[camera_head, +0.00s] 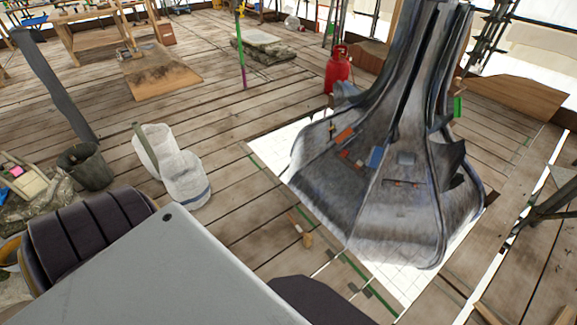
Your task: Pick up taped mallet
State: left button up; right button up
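A small wooden-looking object (306,239) with a thin handle-like part lies on the plank floor, left of the base of the large grey spire (400,215). It looks like a mallet, but it is too small to make out any tape. Neither of my grippers shows in this view, so their distance from it cannot be told.
White buckets (187,180) and a dark bucket (85,165) stand at the left. A red gas cylinder (338,72) stands behind the spire. White gridded sheeting (400,285) surrounds the spire's base. Planks between the buckets and the spire are mostly clear.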

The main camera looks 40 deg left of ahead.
aim_at(308, 237)
jog(key=u, duration=1.05)
